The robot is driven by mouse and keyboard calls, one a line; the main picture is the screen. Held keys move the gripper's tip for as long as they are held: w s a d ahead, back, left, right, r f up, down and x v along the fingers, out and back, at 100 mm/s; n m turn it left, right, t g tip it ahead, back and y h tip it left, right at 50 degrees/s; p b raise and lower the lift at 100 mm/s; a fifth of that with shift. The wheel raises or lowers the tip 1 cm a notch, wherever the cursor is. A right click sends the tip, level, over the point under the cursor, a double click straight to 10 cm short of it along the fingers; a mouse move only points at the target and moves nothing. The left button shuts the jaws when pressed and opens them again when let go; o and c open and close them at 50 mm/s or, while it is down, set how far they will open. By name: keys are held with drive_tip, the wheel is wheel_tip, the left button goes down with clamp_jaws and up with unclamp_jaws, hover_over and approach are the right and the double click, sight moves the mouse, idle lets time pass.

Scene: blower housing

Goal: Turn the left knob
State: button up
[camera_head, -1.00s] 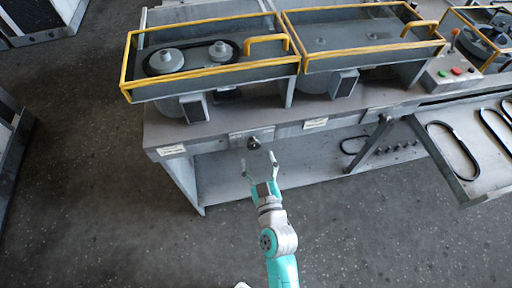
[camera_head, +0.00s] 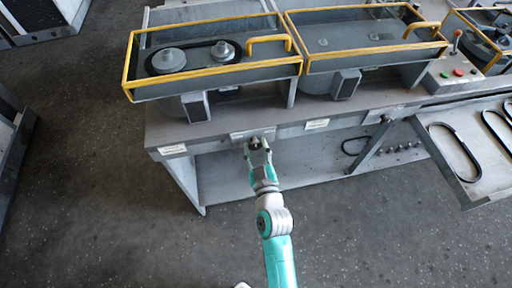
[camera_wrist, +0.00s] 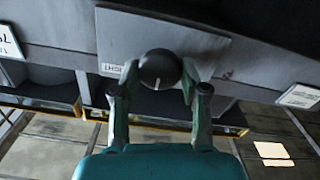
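The left knob (camera_head: 254,143) is a round dark knob on the front edge of the grey workbench (camera_head: 222,133). In the wrist view the knob (camera_wrist: 160,68) sits on a grey plate with a partly covered label, and a short white mark shows low on its face. My gripper (camera_head: 258,148) is at the knob from the front. In the wrist view its two fingertips (camera_wrist: 160,75) lie on the left and right sides of the knob and appear shut on it. The contact faces are hidden.
Two yellow-railed housings (camera_head: 213,60) stand on the bench, the left one with a belt and pulleys. A control box with buttons (camera_head: 450,72) and a tray with belts (camera_head: 472,190) are at right. The floor in front is clear.

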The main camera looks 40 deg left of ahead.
drive_tip(key=shift+m, duration=0.4)
drive_tip(key=m, duration=0.4)
drive_tip(key=shift+w+m, duration=0.1)
drive_tip(key=shift+m, duration=0.2)
drive_tip(key=m, duration=0.6)
drive_tip(key=shift+w+d, duration=0.1)
drive_tip(key=shift+m, duration=0.3)
drive_tip(key=o, duration=1.1)
drive_tip(key=shift+o, duration=0.2)
drive_tip(key=shift+d+f, duration=0.1)
drive_tip(key=v, duration=1.1)
drive_tip(key=shift+s+d, duration=0.3)
